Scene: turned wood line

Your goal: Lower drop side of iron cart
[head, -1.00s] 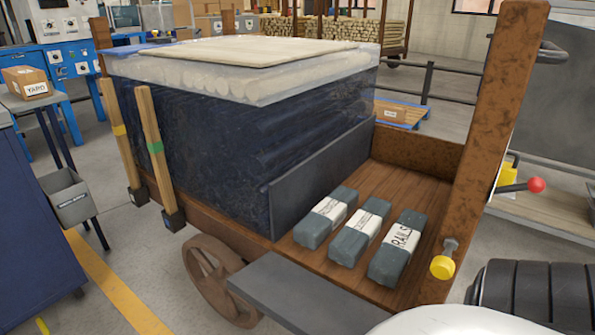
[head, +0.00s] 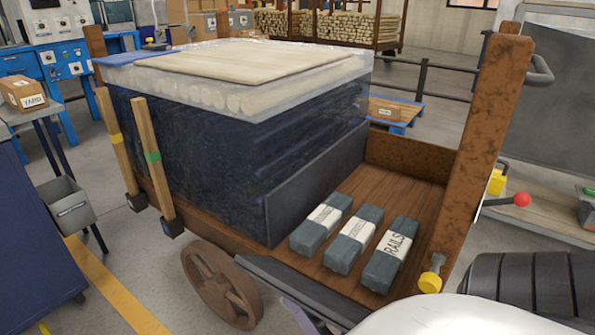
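The iron cart (head: 412,158) has a brown rusty frame and a wooden deck. Its dark grey drop side (head: 290,283) sticks out from the near edge of the deck, at the bottom middle. It shows as a narrow band, almost edge-on, and its right end is hidden behind my white arm shell. A yellow-knobbed pin (head: 431,277) sits at the foot of the right post. A pale piece that looks like part of my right gripper (head: 302,317) shows just under the drop side; its fingers cannot be made out. My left gripper is out of view.
Three grey wrapped bars (head: 391,262) lie on the deck beside a wrapped dark load (head: 215,150). Two wooden stakes (head: 152,160) stand at the left side. A spoked wheel (head: 222,286) is below. A blue cabinet (head: 40,240) stands left; floor between is clear.

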